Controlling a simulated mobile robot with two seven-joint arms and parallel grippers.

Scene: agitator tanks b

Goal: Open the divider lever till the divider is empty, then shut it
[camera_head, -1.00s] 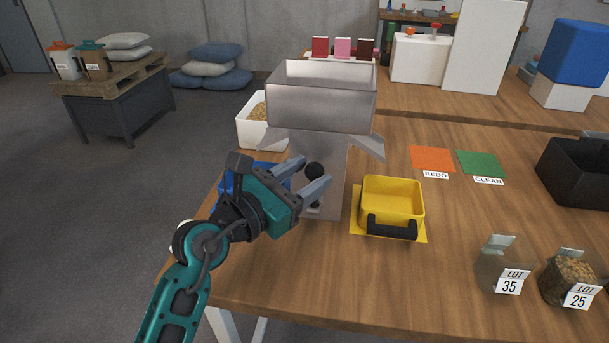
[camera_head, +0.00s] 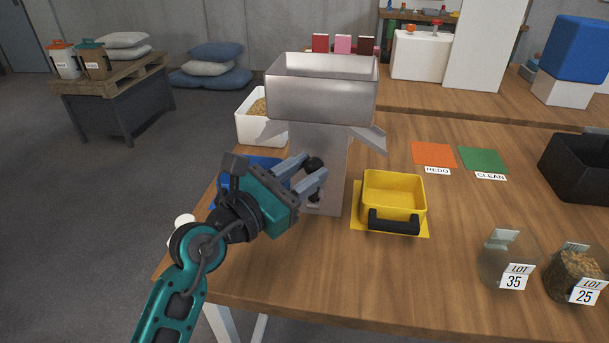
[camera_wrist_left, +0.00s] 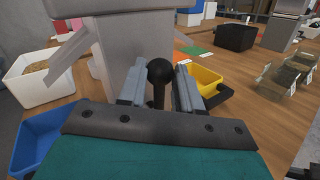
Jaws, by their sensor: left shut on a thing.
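The divider is a grey metal hopper (camera_head: 320,100) on a narrow body, with a sloped spout on each side. Its inside looks empty from the head view, though its bottom is hidden. The divider lever has a black ball knob (camera_head: 314,164) on the front of the body; it also shows in the left wrist view (camera_wrist_left: 159,70). My left gripper (camera_head: 312,172) is shut on the lever at the knob, one finger on each side. A yellow bin (camera_head: 393,190) stands below the right spout, and a blue bin (camera_head: 240,172) stands on the left, partly hidden by my gripper. My right gripper is not in view.
A white bin of grain (camera_head: 262,130) stands behind the left spout. Orange (camera_head: 433,153) and green (camera_head: 482,159) mats lie to the right. Glass jars marked 35 (camera_head: 510,262) and 25 (camera_head: 574,272) stand at the front right. A black bin (camera_head: 580,170) is at the right edge.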

